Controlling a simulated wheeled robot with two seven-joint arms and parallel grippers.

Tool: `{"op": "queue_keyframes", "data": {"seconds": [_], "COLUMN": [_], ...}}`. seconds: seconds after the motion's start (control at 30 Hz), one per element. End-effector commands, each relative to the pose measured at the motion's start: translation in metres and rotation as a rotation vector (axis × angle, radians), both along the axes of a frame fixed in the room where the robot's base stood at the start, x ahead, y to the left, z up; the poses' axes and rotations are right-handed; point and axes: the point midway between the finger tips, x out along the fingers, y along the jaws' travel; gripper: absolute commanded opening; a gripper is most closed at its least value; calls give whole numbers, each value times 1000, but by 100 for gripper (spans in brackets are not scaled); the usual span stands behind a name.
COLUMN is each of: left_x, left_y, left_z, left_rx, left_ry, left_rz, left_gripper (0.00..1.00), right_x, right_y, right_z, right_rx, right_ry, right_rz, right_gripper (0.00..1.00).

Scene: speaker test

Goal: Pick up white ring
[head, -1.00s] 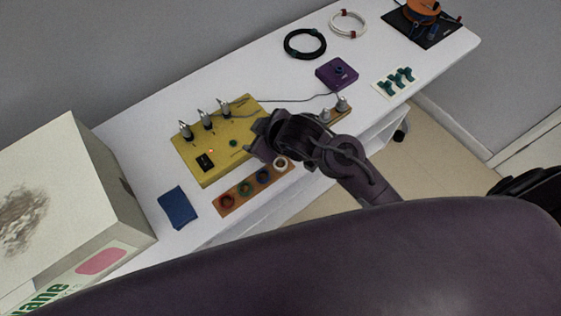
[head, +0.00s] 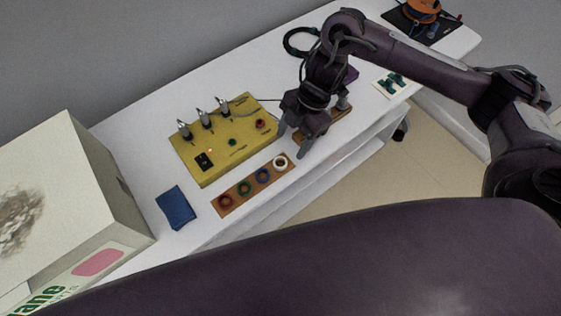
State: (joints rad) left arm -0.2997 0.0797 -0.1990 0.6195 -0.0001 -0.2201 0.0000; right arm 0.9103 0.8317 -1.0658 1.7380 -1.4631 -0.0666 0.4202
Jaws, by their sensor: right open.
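My right gripper (head: 292,146) is open and empty. Its two fingers point down just above and to the right of the white ring in the picture, apart from it as far as I can tell. My left gripper is not in view.
A yellow box (head: 205,170) with several upright plugs stands behind the strip. A blue cloth (head: 176,208) lies left. A large carton (head: 75,190) fills the left end. A black cable coil (head: 297,42) and a teal-piece card (head: 391,84) are farther right.

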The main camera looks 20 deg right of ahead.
Motion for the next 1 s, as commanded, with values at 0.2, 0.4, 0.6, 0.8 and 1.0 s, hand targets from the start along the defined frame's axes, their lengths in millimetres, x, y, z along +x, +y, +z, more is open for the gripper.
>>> {"op": "queue_keyframes", "data": {"seconds": [0.2, 0.4, 0.6, 0.8, 1.0], "left_x": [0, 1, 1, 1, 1], "left_y": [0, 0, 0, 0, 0], "left_z": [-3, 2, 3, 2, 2], "left_rx": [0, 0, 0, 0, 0], "left_ry": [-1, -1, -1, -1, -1], "left_rz": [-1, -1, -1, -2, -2], "left_gripper": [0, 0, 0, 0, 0], "right_x": [-5, -8, -9, -9, -8], "right_y": [11, 21, 25, 25, 25], "right_z": [-25, -52, -64, -64, -64], "right_rx": [3, 3, 3, 3, 3], "right_ry": [3, 2, -2, -3, -3], "right_rz": [2, 1, 1, 2, 2], "right_gripper": [59, 59, 59, 56, 29]}}
